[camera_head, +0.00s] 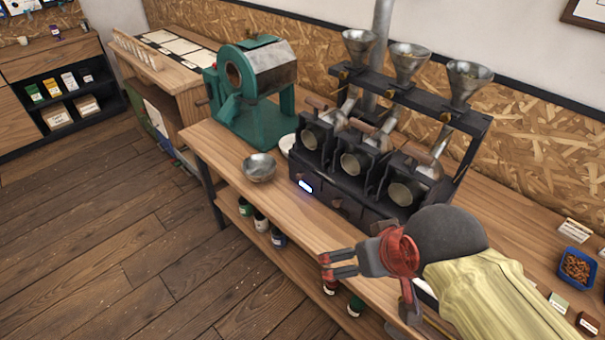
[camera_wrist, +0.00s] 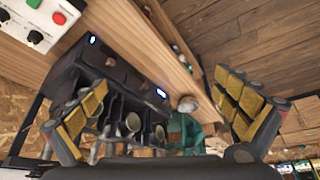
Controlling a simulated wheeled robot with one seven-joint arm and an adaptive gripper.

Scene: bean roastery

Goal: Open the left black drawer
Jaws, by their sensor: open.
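The black three-barrel roaster (camera_head: 352,163) stands on the wooden bench, with dark drawer fronts along its low base. The left drawer front (camera_head: 308,189) lies at the base's left end, by a small lit blue-white panel, and looks closed. In the wrist view the roaster (camera_wrist: 128,92) appears turned, with that left end toward the green machine. My gripper (camera_head: 328,266) is open and empty, in front of the roaster and to the right of the left drawer, apart from it. In the wrist view its yellow-padded fingers (camera_wrist: 160,88) are spread wide. My arm hides the roaster's lower right.
A metal bowl (camera_head: 259,168) stands on the bench (camera_head: 228,152) left of the roaster, near the green machine (camera_head: 252,92). A blue tray of beans (camera_head: 577,266) is at the right. Jars stand on the shelf below. The floor (camera_head: 120,240) in front is clear.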

